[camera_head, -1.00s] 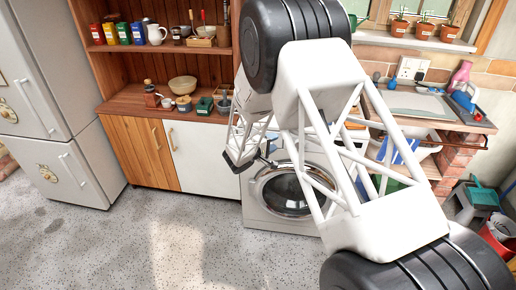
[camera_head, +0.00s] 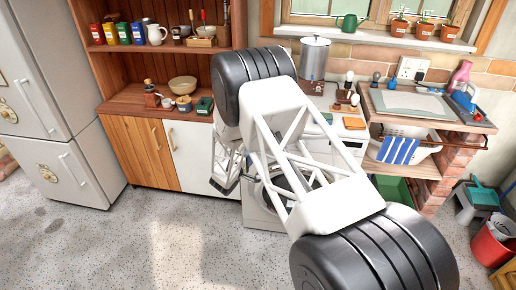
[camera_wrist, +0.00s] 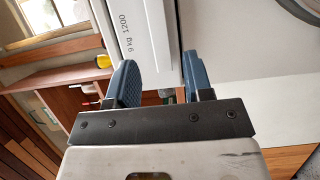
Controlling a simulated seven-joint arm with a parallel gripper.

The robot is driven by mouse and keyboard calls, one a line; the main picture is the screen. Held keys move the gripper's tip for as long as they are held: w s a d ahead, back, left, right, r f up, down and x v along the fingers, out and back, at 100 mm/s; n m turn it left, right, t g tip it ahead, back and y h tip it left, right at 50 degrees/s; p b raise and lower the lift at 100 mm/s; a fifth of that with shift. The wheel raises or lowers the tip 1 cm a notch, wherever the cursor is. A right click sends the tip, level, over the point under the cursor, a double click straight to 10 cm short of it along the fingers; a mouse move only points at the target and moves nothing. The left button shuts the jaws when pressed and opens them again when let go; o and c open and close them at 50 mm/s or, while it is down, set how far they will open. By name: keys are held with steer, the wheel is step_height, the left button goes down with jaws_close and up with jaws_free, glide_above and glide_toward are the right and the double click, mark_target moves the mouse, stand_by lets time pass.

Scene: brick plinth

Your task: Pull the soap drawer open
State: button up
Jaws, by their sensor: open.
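In the head view my gripper (camera_head: 224,184) is at the machine's left edge, partly hidden by my arm.
A wood and white cupboard (camera_head: 190,155) stands left of the machine, with a shelf of jars above. The floor in front is clear.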

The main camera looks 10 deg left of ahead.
steer(key=x, duration=0.7)
steer(key=shift+w+d, duration=0.15)
steer(key=shift+w, duration=0.15)
jaws_close()
